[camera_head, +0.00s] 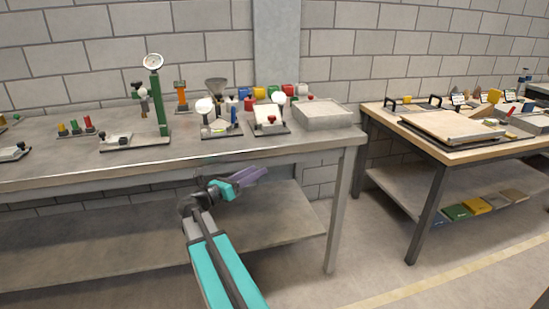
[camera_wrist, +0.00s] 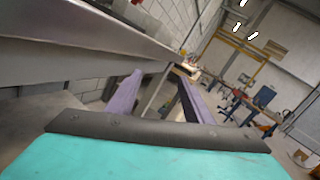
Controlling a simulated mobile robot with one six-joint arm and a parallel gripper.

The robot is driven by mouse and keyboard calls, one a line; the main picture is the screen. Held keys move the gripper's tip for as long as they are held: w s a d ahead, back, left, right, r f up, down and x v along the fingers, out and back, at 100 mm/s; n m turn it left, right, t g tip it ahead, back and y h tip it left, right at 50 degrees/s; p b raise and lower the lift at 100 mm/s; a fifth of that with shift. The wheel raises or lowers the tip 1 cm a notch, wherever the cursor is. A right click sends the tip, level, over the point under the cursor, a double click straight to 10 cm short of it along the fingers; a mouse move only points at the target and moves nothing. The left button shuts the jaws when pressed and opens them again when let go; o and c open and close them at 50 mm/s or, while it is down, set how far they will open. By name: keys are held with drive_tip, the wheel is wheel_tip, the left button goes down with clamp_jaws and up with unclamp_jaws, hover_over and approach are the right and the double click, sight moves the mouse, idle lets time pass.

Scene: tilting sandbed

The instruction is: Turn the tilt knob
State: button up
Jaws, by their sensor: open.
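A flat tilting sandbed (camera_head: 455,127) with a pale surface and dark frame lies on the wooden table at the right in the head view. I cannot make out its tilt knob at this size. My gripper (camera_head: 256,177), with purple fingers, is in front of the grey bench, just below its top edge, well left of the sandbed. It is open and empty; in the wrist view both fingers (camera_wrist: 160,77) stand apart with nothing between them. The wrist view does not show the sandbed clearly.
The grey bench (camera_head: 300,156) runs across the left with a gauge stand (camera_head: 160,105) and a grey box (camera_head: 322,114) on it. Its edge is close to my gripper. The wooden table (camera_head: 375,112) stands apart to its right, with floor (camera_head: 385,270) clear in front.

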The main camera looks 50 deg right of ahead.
drive_tip(key=w+a+f+n+t+y, duration=0.4)
drive_tip(key=w+a+f+n+t, duration=1.1)
drive_tip(key=w+a+f+n, duration=0.3)
drive_tip(key=s+a+f+n+t+y, duration=0.1)
drive_tip(key=s+a+f+n+y, duration=0.1)
drive_tip(key=a+f+n+y, duration=1.6)
drive_tip(key=s+a+f+n+g+h, duration=0.1)
drive_tip(key=s+a+f+n+g, duration=0.25)
drive_tip(key=s+a+f, duration=0.5)
drive_tip(key=s+a+f+n+g+h, duration=0.1)
drive_tip(key=s+a+f+n+g, duration=0.25)
drive_tip(key=s+a+f, duration=0.45)
drive_tip(key=s+d+f+n+g, duration=0.1)
drive_tip(key=s+n+g, duration=0.2)
drive_tip(key=s, duration=0.5)
drive_tip(key=s+d+f+n+g+h, duration=0.1)
drive_tip(key=s+d+f+n+g, duration=0.1)
drive_tip(key=s, duration=0.5)
drive_tip(key=s+d+f+n+g, duration=0.1)
drive_tip(key=s+n+g, duration=0.3)
drive_tip(key=s, duration=0.4)
drive_tip(key=shift+s+d+f+g+h, duration=0.3)
drive_tip(key=shift+d+g+h, duration=0.15)
drive_tip(key=shift+d, duration=0.2)
